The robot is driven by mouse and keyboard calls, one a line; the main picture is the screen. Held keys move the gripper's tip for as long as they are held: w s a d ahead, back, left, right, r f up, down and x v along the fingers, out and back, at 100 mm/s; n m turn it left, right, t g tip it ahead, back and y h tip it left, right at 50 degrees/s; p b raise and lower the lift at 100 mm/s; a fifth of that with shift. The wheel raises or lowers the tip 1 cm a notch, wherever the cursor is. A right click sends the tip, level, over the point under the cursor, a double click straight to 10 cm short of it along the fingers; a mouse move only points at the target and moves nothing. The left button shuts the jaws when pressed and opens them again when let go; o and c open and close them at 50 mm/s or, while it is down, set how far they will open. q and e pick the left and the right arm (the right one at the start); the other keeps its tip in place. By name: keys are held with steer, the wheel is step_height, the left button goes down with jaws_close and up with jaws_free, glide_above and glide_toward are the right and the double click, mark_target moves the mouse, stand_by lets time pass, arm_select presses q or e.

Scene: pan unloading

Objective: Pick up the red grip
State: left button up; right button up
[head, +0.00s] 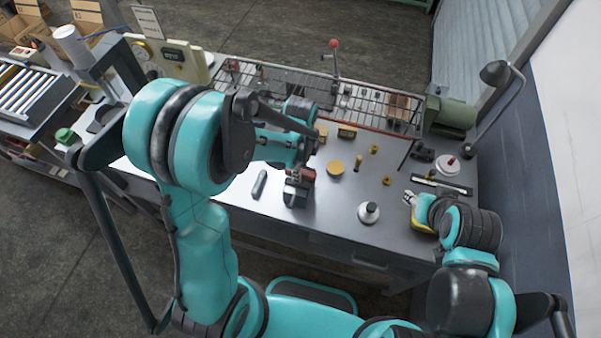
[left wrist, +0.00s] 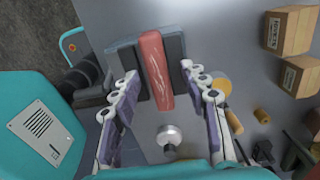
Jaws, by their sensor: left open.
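The red grip (left wrist: 157,68) is a long red bar in the left wrist view, with dark grey blocks (left wrist: 126,60) along both sides. In the head view a bit of the red grip (head: 308,173) shows on top of a dark block (head: 296,193) on the grey table. My left gripper (left wrist: 159,75) is open, one finger on each side of the red grip and apart from it in the picture. How far it is above the grip is unclear. My right gripper (head: 409,198) is small at the table's right side; its jaw opening is unclear.
A knobbed round weight (head: 369,212) stands right of the block, with a yellow disc (head: 335,168) behind. A grey bar (head: 259,184) lies left. A wire rack (head: 350,100) runs along the back; a lamp (head: 495,75) stands at the right. Bare tabletop lies in front.

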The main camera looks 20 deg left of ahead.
arm_select(q)
steer(key=shift+s, duration=0.1)
jaws_close()
steer(key=shift+r, duration=0.15)
